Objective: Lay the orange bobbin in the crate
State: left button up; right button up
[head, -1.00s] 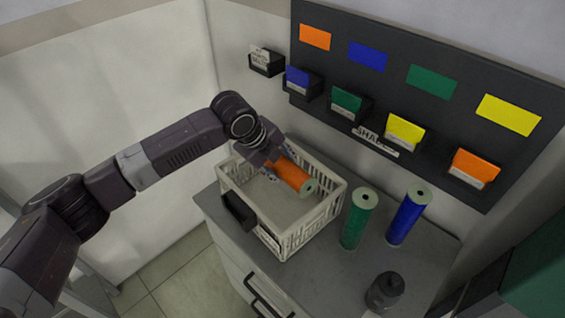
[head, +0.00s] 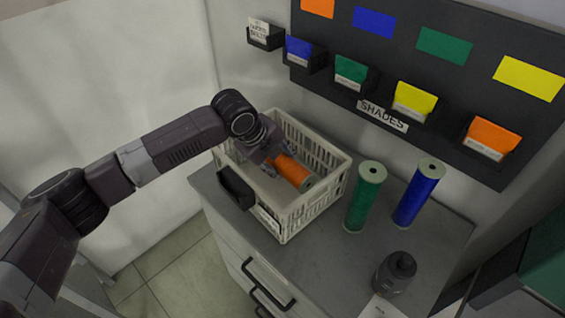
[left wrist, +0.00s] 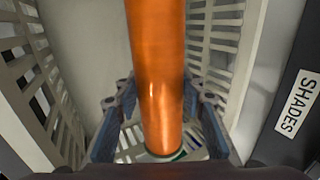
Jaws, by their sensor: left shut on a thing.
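The orange bobbin (head: 292,172) lies on its side, inside the walls of the pale slatted crate (head: 308,211) in the head view. My left gripper (head: 272,161) is shut on one end of it. In the left wrist view the orange bobbin (left wrist: 158,60) runs up from between the fingers of my left gripper (left wrist: 158,115), with crate walls (left wrist: 215,45) on both sides. I cannot tell whether the bobbin touches the crate floor. My right gripper is not in view.
A green bobbin (head: 364,198) and a blue bobbin (head: 418,194) stand upright on the grey cabinet top, right of the crate. A dark bottle (head: 395,273) stands near the front. The dark shades board (head: 440,85) with colored card holders hangs on the wall behind.

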pick_arm(q)
jog(key=shift+r, duration=0.1)
jog(key=o, duration=1.4)
jog(key=shift+o, duration=0.2)
jog(key=shift+s, duration=0.1)
notch_tip(320, 180, up, 5)
jog(key=p, duration=0.4)
jog(key=shift+p, duration=0.3)
notch_tip(320, 180, up, 6)
jog(key=p, duration=0.5)
jog(key=shift+r+p, duration=0.25)
jog(key=shift+p, duration=0.05)
notch_tip(320, 180, up, 8)
jog(key=shift+r, duration=0.2)
